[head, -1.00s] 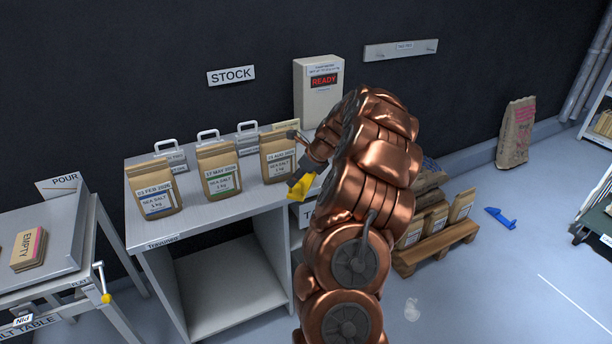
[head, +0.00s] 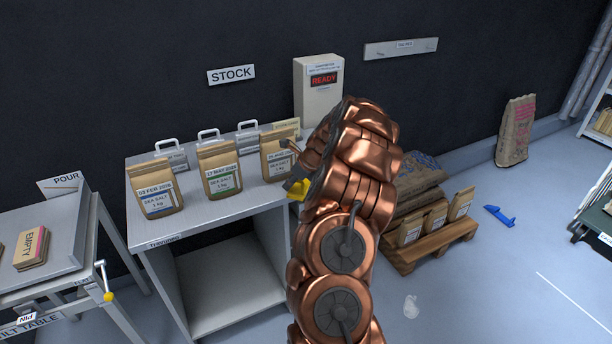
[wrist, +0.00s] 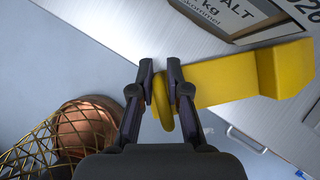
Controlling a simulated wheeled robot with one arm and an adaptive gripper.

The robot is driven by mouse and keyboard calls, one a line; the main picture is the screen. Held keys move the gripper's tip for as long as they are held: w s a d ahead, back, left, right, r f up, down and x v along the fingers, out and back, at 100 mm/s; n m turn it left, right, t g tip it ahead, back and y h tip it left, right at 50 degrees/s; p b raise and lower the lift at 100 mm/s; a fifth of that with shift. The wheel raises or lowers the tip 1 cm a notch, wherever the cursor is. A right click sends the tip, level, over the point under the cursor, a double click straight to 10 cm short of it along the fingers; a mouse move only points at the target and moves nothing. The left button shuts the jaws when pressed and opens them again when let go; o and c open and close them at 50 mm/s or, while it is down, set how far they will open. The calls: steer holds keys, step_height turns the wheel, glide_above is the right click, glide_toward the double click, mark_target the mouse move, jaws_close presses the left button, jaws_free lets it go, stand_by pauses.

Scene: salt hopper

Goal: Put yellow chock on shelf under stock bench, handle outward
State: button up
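The yellow chock (wrist: 245,78) is in my gripper (wrist: 162,75), whose fingers are closed on its yellow loop handle in the wrist view. The wedge body extends right from the fingers, above the bench's edge. In the head view a small part of the chock (head: 297,189) shows at the bench's front right corner; my arm hides the rest. The stock bench (head: 200,220) is pale grey. Its lower shelf (head: 235,290) is bare where seen and open at the front; its right end is partly hidden by my arm.
Paper salt bags (head: 220,170) stand on the bench top with metal-handled weights behind. A pallet (head: 430,247) with sacks and bags stands right of my arm. A blue chock (head: 499,215) lies on the clear floor at right.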

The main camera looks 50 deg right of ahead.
jaws_close()
steer(key=shift+r, duration=0.1)
steer(key=shift+r+b, duration=0.55)
steer(key=shift+r, duration=1.2)
steer(key=shift+s+a, duration=0.65)
steer(key=shift+s, duration=0.15)
steer(key=s+a+r+b, duration=0.1)
steer(key=s+a+b, duration=0.1)
steer(key=s+a, duration=0.6)
steer(key=s, duration=0.3)
steer(key=shift+a+r+b, duration=0.15)
steer(key=shift+a+b, duration=0.2)
